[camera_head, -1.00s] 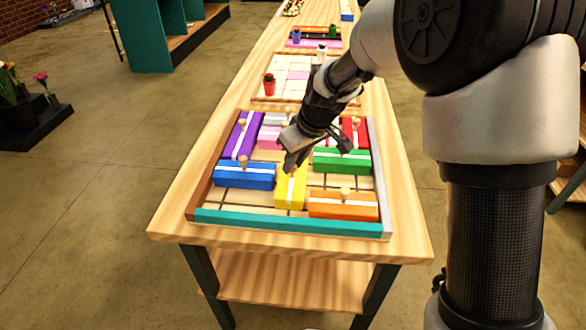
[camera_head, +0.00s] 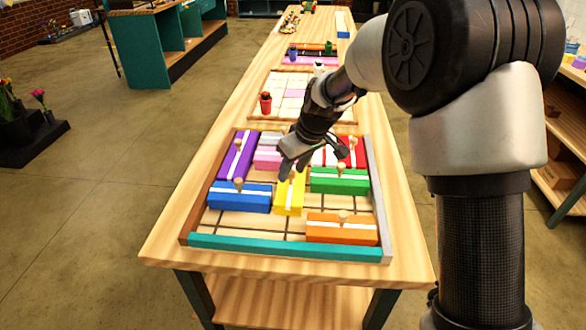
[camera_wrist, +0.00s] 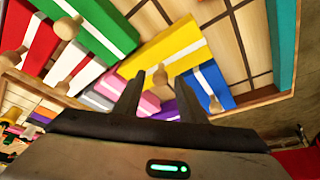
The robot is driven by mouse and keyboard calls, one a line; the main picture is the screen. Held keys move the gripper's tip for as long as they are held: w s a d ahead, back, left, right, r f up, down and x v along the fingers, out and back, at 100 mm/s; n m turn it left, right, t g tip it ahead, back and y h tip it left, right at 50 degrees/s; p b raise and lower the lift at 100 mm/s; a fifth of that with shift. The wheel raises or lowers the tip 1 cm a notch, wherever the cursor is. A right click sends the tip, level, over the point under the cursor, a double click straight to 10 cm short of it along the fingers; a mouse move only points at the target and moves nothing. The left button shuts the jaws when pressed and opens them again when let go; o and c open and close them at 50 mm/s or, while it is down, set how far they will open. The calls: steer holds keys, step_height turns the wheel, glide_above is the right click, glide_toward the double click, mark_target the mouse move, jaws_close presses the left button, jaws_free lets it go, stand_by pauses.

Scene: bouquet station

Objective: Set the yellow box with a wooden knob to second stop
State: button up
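The yellow box (camera_head: 290,196) with a white stripe lies lengthwise mid-tray, between the blue box (camera_head: 240,197) and the green box (camera_head: 340,181). Its near end is about level with the blue box's near edge. Its wooden knob shows in the wrist view (camera_wrist: 160,75), just beyond and between my fingertips. My gripper (camera_head: 293,166) is over the far part of the yellow box. In the wrist view my gripper (camera_wrist: 160,88) has its fingers apart, with nothing held. In the head view the fingers partly hide the yellow knob.
The tray's teal front wall (camera_head: 290,248) bounds bare slotted floor (camera_head: 250,222). An orange box (camera_head: 341,229) lies front right. A purple box (camera_head: 237,156), pink box (camera_head: 267,158) and red box (camera_head: 353,152) lie farther back. Other wooden knobs stand up around my gripper.

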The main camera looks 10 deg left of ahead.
steer(key=p+v, duration=0.1)
steer(key=v, duration=1.6)
steer(key=shift+r, duration=0.2)
steer(key=shift+s, duration=0.1)
steer(key=s+d+r+m+t+h+p, duration=0.15)
steer(key=s+d+r+m+p, duration=0.25)
steer(key=s+d+r+p, duration=0.5)
steer(key=s+d+r+m+h+p, duration=0.1)
steer(key=s+d+m, duration=0.1)
steer(key=s+d, duration=0.3)
steer(key=s+d+r+m+t+h+p, duration=0.1)
steer(key=s+d, duration=0.4)
steer(key=s, duration=0.6)
steer(key=r+m, duration=0.1)
steer(key=m, duration=0.1)
steer(key=shift+m, duration=0.3)
